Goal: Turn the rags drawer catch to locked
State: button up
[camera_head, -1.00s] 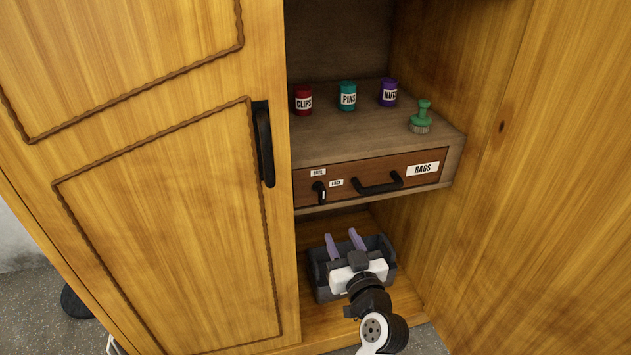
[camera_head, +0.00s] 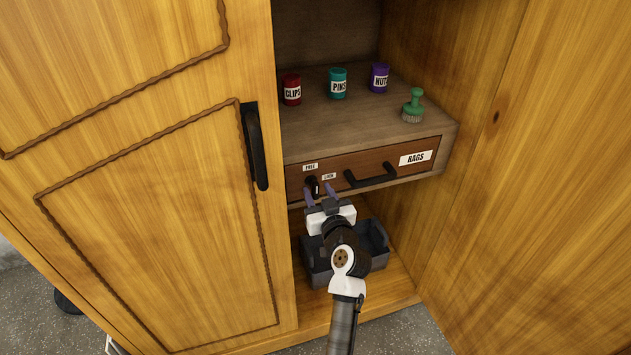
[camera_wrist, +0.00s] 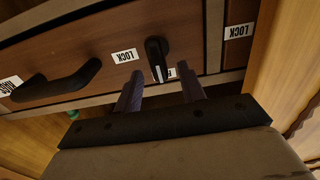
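The rags drawer (camera_head: 345,166) is shut under the shelf, with a RAGS label and a black bar handle (camera_head: 371,176). Its black catch (camera_head: 312,186) is at the drawer's left end, with a FREE label above it and a LOCK label to its right. In the wrist view, which is upside down, the catch (camera_wrist: 156,52) has a white-marked end pointing down in the picture, near a partly hidden label. My gripper (camera_head: 320,193) is open, its purple fingers just in front of the catch. In the wrist view, my gripper (camera_wrist: 161,88) has nothing between its fingertips; contact is not visible.
Red, teal and purple cans (camera_head: 338,84) and a green-handled brush (camera_head: 413,106) stand on the shelf. A dark open bin (camera_head: 374,240) sits below, partly behind my arm. A cabinet door with a black handle (camera_head: 255,146) is at left; a wooden panel (camera_head: 560,170) stands at right.

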jog(key=shift+x, duration=1.45)
jog(key=shift+c, duration=0.3)
grip_shut()
